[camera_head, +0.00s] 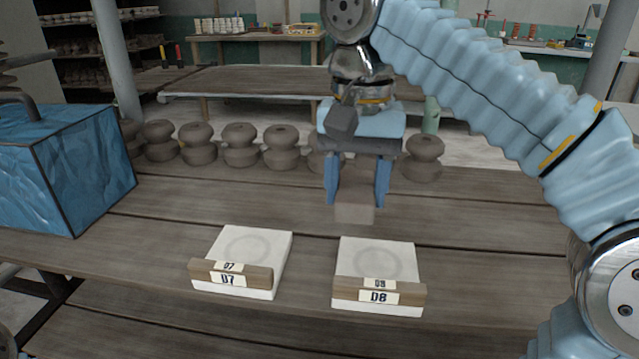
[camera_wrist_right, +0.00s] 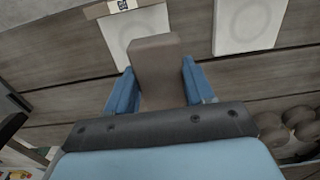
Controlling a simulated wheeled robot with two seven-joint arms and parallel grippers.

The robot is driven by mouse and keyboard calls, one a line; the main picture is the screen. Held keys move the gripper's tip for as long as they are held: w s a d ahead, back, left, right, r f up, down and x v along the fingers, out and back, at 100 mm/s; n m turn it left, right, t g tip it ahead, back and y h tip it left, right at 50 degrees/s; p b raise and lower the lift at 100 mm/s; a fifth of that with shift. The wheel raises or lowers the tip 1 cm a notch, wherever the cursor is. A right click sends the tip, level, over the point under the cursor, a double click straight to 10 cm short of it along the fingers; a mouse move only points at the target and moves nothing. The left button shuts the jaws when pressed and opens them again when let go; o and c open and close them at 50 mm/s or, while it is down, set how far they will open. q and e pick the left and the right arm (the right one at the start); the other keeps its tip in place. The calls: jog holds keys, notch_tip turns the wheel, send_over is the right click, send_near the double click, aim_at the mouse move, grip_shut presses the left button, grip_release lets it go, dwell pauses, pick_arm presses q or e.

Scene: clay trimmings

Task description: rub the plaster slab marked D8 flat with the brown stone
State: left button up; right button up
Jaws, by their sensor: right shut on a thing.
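The plaster slab marked D8 (camera_head: 376,262) is white with a faint round ring on top. It lies on the wooden table, with a wooden label strip (camera_head: 347,291) at its front. The brown stone (camera_head: 354,214) is a grey-brown block. My right gripper (camera_head: 357,192) is shut on it, pointing down, and holds it above the table behind the D8 slab. In the right wrist view the stone (camera_wrist_right: 156,62) sits between the blue fingers and hides part of the D8 slab (camera_wrist_right: 118,40). My left gripper is not in view.
A similar slab marked D7 (camera_head: 247,247) lies to the left of D8, with a gap between them. A blue box (camera_head: 85,165) with a handle stands at the far left. Several brown clay pots (camera_head: 240,146) line the table's back edge. Bare boards surround the slabs.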

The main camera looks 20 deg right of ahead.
jog(key=shift+f, duration=0.6)
notch_tip(320, 180, down, 2)
jog(key=shift+f+b, duration=0.1)
jog(key=shift+b, duration=0.3)
jog(key=shift+f+b, duration=0.5)
jog(key=shift+f, duration=0.25)
